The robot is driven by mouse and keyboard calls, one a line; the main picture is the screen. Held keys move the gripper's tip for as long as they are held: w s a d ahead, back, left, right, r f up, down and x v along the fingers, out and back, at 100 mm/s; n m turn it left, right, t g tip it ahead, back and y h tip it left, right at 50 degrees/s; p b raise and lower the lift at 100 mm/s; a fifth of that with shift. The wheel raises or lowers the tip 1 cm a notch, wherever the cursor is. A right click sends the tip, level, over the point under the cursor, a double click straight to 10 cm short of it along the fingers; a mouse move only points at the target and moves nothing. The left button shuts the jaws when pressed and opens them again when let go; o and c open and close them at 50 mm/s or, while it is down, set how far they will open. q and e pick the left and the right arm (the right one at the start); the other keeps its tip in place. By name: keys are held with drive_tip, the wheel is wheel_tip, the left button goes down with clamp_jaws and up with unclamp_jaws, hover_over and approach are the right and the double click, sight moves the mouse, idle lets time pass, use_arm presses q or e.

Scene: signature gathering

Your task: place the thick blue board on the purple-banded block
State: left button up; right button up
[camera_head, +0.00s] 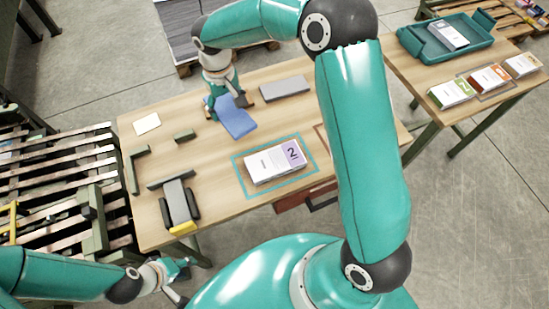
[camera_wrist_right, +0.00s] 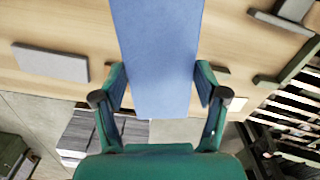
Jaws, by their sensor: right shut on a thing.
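The thick blue board (camera_head: 237,123) is at the back middle of the wooden table, below my right gripper (camera_head: 229,100). In the right wrist view the blue board (camera_wrist_right: 157,55) lies between the two fingers of my right gripper (camera_wrist_right: 158,95), which is shut on it. Whether the board touches the table is hard to tell. The purple-banded block (camera_head: 275,162), white with a "2" on its purple band, lies inside a teal outline on the table, in front and right of the board. My left gripper (camera_head: 178,278) is open and empty, off the table's front left corner.
A grey slab (camera_head: 284,87) lies right of the board; it also shows in the right wrist view (camera_wrist_right: 50,64). A dark holder with a grey piece (camera_head: 178,202), green bars and a cream card (camera_head: 146,123) are at left. A second table (camera_head: 425,75) holds a teal tray and several blocks.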

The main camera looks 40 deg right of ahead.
drive_tip(key=shift+d, duration=0.15)
drive_tip(key=shift+s+d+r, duration=0.1)
drive_tip(key=shift+r, duration=0.15)
drive_tip(key=s+r+n, duration=0.1)
drive_tip(key=s+n, duration=0.1)
drive_tip(key=s+d+r+n+b, duration=0.1)
drive_tip(key=r+n, duration=0.1)
drive_tip(key=s+r+n, duration=0.2)
drive_tip(key=shift+s+d+n, duration=0.35)
drive_tip(key=shift+d+n, duration=0.05)
drive_tip(key=s+d+r+n+b, duration=0.2)
drive_tip(key=s+r+n, duration=0.2)
drive_tip(key=s+n, duration=0.3)
drive_tip(key=n+b, duration=0.1)
hover_over(272, 160)
wheel_tip(272, 160, down, 16)
drive_tip(key=shift+r, duration=0.1)
drive_tip(key=shift+f+b, duration=0.4)
drive_tip(key=shift+f, duration=1.75)
